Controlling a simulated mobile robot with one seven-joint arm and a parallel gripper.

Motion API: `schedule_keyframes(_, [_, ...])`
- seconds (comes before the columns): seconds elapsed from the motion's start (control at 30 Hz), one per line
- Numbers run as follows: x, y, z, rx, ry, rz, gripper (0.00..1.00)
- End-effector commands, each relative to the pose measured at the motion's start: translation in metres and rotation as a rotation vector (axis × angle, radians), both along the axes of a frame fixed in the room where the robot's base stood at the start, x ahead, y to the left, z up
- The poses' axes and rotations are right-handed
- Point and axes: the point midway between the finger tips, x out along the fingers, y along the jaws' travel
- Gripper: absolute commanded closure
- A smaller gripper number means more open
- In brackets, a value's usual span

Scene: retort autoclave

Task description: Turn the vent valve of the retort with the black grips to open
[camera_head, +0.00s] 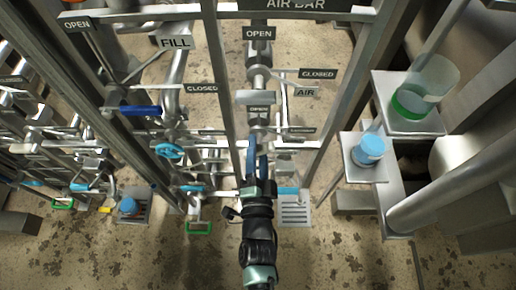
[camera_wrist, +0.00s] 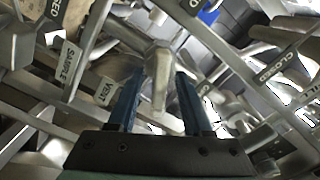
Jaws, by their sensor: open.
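My gripper (camera_head: 257,163) is open, with its two blue fingers pointing into the pipework in the middle of the head view. In the wrist view my gripper (camera_wrist: 158,84) has a grey metal lever (camera_wrist: 160,62) between its fingers. The lever points toward the palm, and I see a gap on each side of it. A VENT label (camera_wrist: 106,92) is just left of the left finger, partly covered. The valve body behind the lever is mostly hidden. I cannot make out black grips in either view, nor the lever's angle against its OPEN and CLOSED plates.
A SAMPLE plate (camera_wrist: 68,63) and a CLOSED plate (camera_wrist: 277,69) flank the lever. Upright frame posts (camera_head: 222,80) and pipes crowd around my gripper. A FILL valve with a blue handle (camera_head: 140,110) stands left. Shelves with a blue-lidded jar (camera_head: 369,149) and a green-rimmed beaker (camera_head: 411,104) stand right.

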Motion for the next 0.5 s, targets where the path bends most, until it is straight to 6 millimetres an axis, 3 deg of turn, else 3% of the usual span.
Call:
schedule_keyframes(0.17, [-0.0001, -0.0002, -0.0001, 0.0, 0.0, 0.0, 0.5])
schedule_keyframes(0.47, [-0.0003, -0.0003, -0.0001, 0.0, 0.0, 0.0, 1.0])
schedule_keyframes(0.5, [-0.0003, -0.0003, -0.0001, 0.0, 0.0, 0.0, 1.0])
